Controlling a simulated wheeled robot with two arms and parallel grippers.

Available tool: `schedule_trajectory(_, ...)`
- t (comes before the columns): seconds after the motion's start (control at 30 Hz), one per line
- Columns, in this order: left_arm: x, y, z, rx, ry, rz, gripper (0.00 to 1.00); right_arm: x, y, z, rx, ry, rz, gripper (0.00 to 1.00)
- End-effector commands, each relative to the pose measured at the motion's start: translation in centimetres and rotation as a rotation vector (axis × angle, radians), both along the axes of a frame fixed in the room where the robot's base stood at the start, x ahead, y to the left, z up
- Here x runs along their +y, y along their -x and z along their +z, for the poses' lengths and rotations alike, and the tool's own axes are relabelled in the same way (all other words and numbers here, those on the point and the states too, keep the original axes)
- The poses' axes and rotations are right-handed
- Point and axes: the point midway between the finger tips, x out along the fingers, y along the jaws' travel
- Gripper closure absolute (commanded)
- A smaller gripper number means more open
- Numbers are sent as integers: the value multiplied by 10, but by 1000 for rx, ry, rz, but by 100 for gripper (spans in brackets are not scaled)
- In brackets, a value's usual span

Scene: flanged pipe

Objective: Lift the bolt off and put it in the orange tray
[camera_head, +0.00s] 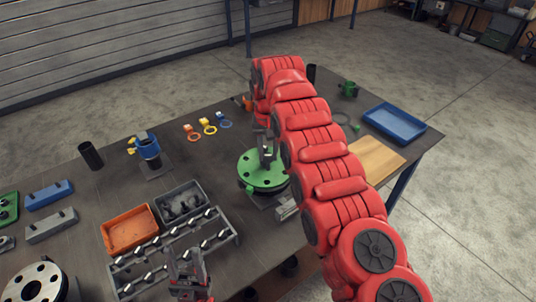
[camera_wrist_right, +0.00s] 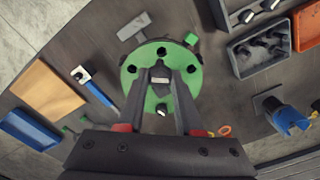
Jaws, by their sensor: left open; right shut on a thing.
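The green flange (camera_head: 262,168), round with a ring of holes, sits on the table at mid-view. My right gripper (camera_head: 265,148) comes down over it and is shut on the bolt. In the right wrist view the grey bolt (camera_wrist_right: 160,74) shows between the fingertips, over the flange (camera_wrist_right: 135,75); I cannot tell whether it is clear of its hole. The orange tray (camera_head: 130,230) stands to the left of the flange and looks empty. My left gripper (camera_head: 187,268) is open and empty at the lower edge, near the bolt rack.
A grey bin (camera_head: 181,203) stands beside the orange tray. A long rack (camera_head: 172,250) with several bolts lies in front of both. A blue clamp part (camera_head: 148,148) stands behind them. A wooden board (camera_head: 370,161) and a blue tray (camera_head: 394,123) lie at right.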

Motion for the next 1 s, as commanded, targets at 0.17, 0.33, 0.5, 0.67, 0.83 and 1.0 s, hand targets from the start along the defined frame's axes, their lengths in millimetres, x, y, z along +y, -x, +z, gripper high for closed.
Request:
schedule_trajectory(0.17,0,0,-1,0,0,0,50,0,0,-1,0,0,1,100)
schedule_trajectory(0.33,0,0,5,0,0,0,50,0,0,5,0,0,0,100)
schedule_trajectory(0.5,0,0,17,0,0,0,50,0,0,17,-1,-1,0,100)
schedule_trajectory(0.67,0,0,27,0,0,0,50,0,0,27,-1,-1,0,100)
schedule_trajectory(0.83,0,0,39,0,0,0,50,0,0,39,-1,-1,0,100)
schedule_trajectory(1.0,0,0,49,0,0,0,50,0,0,49,-1,-1,0,100)
